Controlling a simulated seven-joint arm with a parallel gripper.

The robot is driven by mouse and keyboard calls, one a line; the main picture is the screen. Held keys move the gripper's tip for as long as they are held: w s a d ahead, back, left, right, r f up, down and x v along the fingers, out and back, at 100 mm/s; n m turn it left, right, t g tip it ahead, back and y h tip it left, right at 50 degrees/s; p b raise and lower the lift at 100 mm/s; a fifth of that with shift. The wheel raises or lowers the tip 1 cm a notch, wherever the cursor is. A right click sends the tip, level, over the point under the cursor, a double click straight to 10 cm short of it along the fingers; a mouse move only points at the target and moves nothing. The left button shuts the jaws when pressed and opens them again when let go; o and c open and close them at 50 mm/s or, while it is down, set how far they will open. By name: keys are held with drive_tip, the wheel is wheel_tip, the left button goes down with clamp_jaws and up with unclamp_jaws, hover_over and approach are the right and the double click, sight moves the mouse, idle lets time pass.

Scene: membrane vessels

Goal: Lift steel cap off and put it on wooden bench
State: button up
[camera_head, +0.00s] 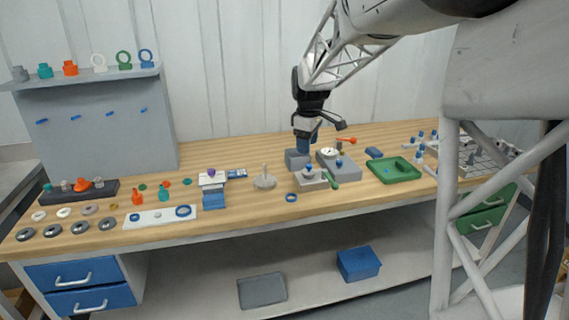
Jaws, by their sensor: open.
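My gripper (305,138) points down over the middle of the wooden bench (240,180), above a grey block (297,159). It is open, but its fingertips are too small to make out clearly.
A grey unit with a dial (343,170) and a green tray (394,171) stand right of my gripper. A round pale stand (264,182) is to the left. A blue ring (291,198) lies near the front edge. Bare wood shows between the stand and the ring.

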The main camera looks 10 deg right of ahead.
drive_tip(key=w+d+f+n, duration=0.1)
drive_tip(key=w+d+f, duration=0.15)
drive_tip(key=w, duration=0.25)
drive_tip(key=w+d+f+n, duration=0.1)
drive_tip(key=w+f+n, duration=0.15)
drive_tip(key=w, duration=0.35)
drive_tip(key=n+g, duration=0.1)
drive_tip(key=n, duration=0.1)
hover_over(309, 165)
drive_tip(key=f, duration=0.7)
drive_tip(key=shift+w+d+f, duration=0.15)
drive_tip(key=shift+w+f, duration=0.05)
drive_tip(key=shift+f, duration=0.2)
drive_tip(key=shift+f, duration=1.3)
drive_tip(key=shift+s+f, duration=0.15)
drive_tip(key=shift+f, duration=2.45)
clamp_jaws()
